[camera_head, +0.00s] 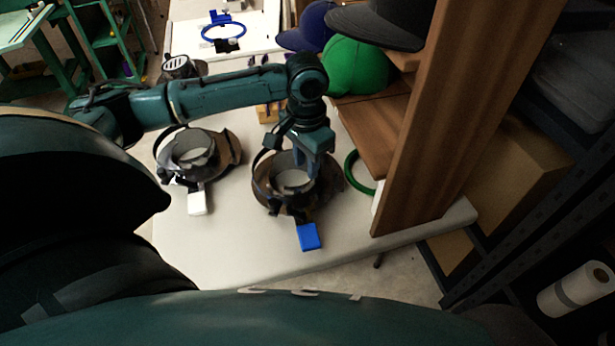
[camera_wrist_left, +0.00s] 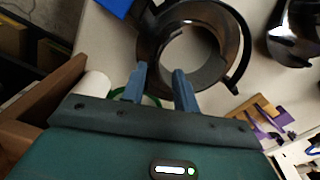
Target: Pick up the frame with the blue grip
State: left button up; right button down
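The frame with the blue grip is a dark cap-hoop ring (camera_head: 268,193) on the pale table; its blue grip (camera_head: 308,237) points toward me. In the left wrist view the ring (camera_wrist_left: 152,40) lies just beyond the fingertips, with the blue grip (camera_wrist_left: 115,5) cut off at the top edge. My left gripper (camera_head: 313,172) is over the ring's far right side. In the wrist view its two fingers (camera_wrist_left: 160,70) are apart, at the ring's near edge, with nothing clearly held. Whether they touch the ring cannot be told. My right gripper is not in view.
A similar frame with a white grip (camera_head: 197,203) lies to the left. A green hoop (camera_head: 352,172) and a wooden upright (camera_head: 437,110) stand close on the right. Caps, including a green one (camera_head: 357,68), sit behind. The table front is clear.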

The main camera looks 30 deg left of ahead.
aim_at(307, 185)
pick_arm(q)
notch_tip(307, 185, down, 6)
jog(key=shift+s+d+f+b, duration=0.1)
jog(key=shift+s+d+b, duration=0.05)
jog(key=shift+b, duration=0.3)
jog(key=shift+c, duration=0.3)
grip_shut()
dwell(0.9)
